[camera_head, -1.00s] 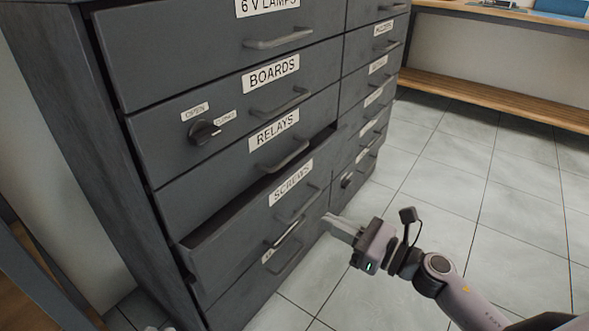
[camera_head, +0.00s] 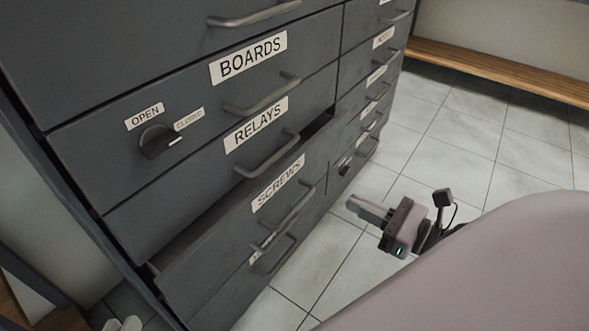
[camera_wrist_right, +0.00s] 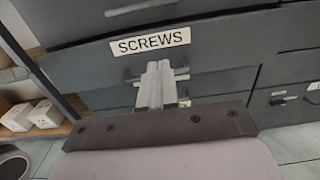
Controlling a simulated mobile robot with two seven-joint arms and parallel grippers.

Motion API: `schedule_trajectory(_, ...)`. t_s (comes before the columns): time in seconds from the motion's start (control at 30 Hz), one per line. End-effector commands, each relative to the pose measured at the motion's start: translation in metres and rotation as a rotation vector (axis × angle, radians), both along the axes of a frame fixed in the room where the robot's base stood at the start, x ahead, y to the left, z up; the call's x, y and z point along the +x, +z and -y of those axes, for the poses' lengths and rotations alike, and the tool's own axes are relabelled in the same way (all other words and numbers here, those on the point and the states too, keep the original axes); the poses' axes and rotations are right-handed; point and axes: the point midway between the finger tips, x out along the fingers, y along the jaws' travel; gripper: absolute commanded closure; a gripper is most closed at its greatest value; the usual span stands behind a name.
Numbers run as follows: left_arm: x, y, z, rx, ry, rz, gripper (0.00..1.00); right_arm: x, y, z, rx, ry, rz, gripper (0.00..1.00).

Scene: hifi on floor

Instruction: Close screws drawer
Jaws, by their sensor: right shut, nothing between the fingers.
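The screws drawer (camera_head: 225,250) is a dark grey front with a white SCREWS label and a bar handle, below the RELAYS drawer in the head view. It stands partly pulled out, with a dark gap along its top edge. My right gripper (camera_head: 356,206) is shut and empty, in front and to the right of the drawer, apart from it. In the right wrist view its fingers (camera_wrist_right: 157,75) point at the drawer front (camera_wrist_right: 215,55), just below the label, and partly hide the handle. My left gripper (camera_head: 124,324) shows only its pale tips at the bottom edge.
The RELAYS drawer (camera_head: 150,205) and BOARDS drawer (camera_head: 140,90) above look shut. A black knob (camera_head: 158,142) sits between OPEN and CLOSED labels. Tiled floor (camera_head: 465,140) is free to the right, before a wooden shelf (camera_head: 500,75).

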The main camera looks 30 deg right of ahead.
Motion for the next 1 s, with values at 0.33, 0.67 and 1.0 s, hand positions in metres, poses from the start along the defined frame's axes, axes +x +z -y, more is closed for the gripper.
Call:
schedule_trajectory(0.33,0.002,0.004,0.001,-0.006,-0.003,0.004,0.77,0.048,0.002,-0.020,-0.002,0.005,0.004,1.00)
schedule_trajectory(0.67,0.003,0.003,0.004,-0.021,-0.012,-0.026,0.77,0.095,0.002,-0.039,-0.002,0.002,0.003,1.00)
schedule_trajectory(1.0,0.002,0.002,0.007,-0.041,-0.016,-0.051,0.77,0.124,0.001,-0.051,-0.001,0.001,0.001,1.00)
